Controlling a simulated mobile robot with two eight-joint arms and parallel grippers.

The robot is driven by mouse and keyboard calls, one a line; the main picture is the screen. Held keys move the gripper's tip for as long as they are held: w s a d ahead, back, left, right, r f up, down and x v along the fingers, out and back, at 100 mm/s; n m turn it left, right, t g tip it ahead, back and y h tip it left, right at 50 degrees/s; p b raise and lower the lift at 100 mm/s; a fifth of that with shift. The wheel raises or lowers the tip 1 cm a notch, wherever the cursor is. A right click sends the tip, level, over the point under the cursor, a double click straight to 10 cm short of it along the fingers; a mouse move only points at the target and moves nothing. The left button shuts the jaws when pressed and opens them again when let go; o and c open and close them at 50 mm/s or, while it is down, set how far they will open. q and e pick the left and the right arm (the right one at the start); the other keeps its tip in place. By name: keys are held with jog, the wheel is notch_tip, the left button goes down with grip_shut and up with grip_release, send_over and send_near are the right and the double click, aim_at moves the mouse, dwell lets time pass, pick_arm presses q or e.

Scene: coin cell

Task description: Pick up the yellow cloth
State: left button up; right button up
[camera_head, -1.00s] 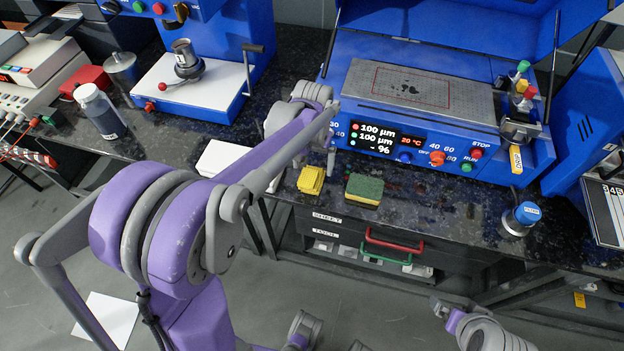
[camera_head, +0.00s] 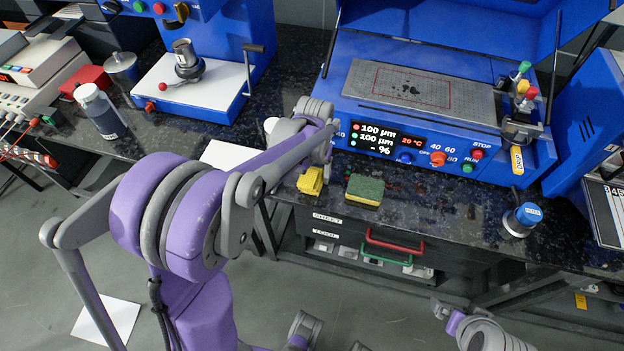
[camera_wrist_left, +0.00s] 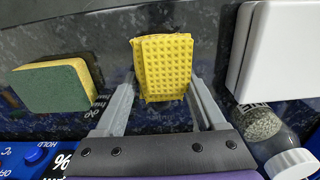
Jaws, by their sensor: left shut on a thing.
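The yellow cloth (camera_head: 311,181) is a small folded, dimpled pad on the dark speckled worktop, near its front edge. In the left wrist view the cloth (camera_wrist_left: 165,65) sits between the two fingers of my left gripper (camera_wrist_left: 163,84), one along each side. The gripper is shut on the cloth, which looks still at worktop level. In the head view my left gripper (camera_head: 328,160) is at the cloth's far right side, partly hidden by its own arm.
A green and yellow sponge (camera_head: 365,190) lies just right of the cloth, also in the left wrist view (camera_wrist_left: 55,84). A white flat box (camera_head: 225,155) lies to the left. A blue machine (camera_head: 420,120) stands behind. A blue-capped bottle (camera_head: 523,217) stands at the right.

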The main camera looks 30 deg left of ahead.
aim_at(314, 174)
pick_arm(q)
jog(key=shift+c, duration=0.9)
notch_tip(314, 174, up, 10)
jog(key=shift+f+p, duration=0.1)
jog(key=shift+p, duration=0.35)
